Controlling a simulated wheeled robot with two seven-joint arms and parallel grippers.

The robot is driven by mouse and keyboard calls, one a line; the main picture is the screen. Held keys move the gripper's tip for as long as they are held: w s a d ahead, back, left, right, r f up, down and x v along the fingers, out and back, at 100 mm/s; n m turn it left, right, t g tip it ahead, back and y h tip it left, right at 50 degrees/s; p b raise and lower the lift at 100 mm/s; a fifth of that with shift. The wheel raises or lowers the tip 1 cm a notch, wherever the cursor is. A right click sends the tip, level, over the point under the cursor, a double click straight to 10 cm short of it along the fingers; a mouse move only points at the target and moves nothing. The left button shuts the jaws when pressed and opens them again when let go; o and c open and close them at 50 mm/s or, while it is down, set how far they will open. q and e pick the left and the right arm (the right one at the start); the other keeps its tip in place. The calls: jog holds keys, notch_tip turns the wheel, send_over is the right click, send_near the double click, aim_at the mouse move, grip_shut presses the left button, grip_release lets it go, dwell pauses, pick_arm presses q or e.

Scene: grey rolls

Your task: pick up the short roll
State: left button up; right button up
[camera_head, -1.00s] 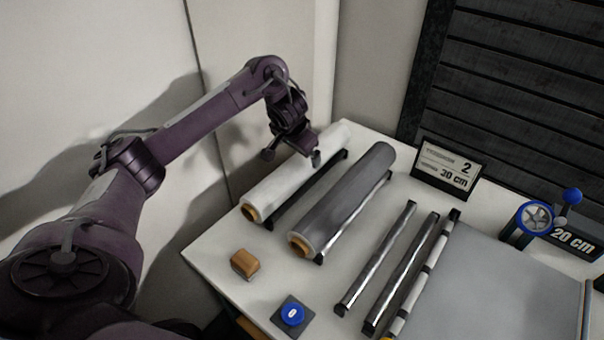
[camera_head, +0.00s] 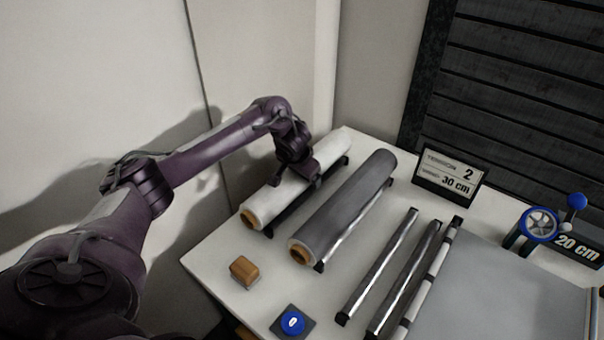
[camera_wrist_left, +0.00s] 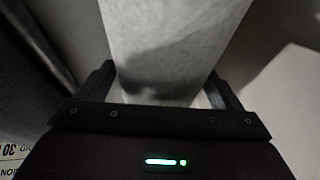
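A white roll (camera_head: 273,199) with a brown core lies on a dark rack at the table's left. A grey roll (camera_head: 345,208) with a similar core lies parallel to its right. Their lengths look close, and I cannot tell which is shorter. My right gripper is not in view.
A wooden block (camera_head: 243,270) and a blue button (camera_head: 292,322) are near the front. Thin metal bars (camera_head: 378,266) and a grey flat panel (camera_head: 490,290) lie right of the rolls. A sign (camera_head: 449,174) stands behind; a blue-handled wheel (camera_head: 540,222) is far right. A wall rises on the left.

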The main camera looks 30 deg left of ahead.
pick_arm(q)
jog(key=c, duration=1)
jog(key=shift+c, duration=0.4)
jog(key=shift+w+r, duration=0.1)
jog(key=shift+r, duration=0.05)
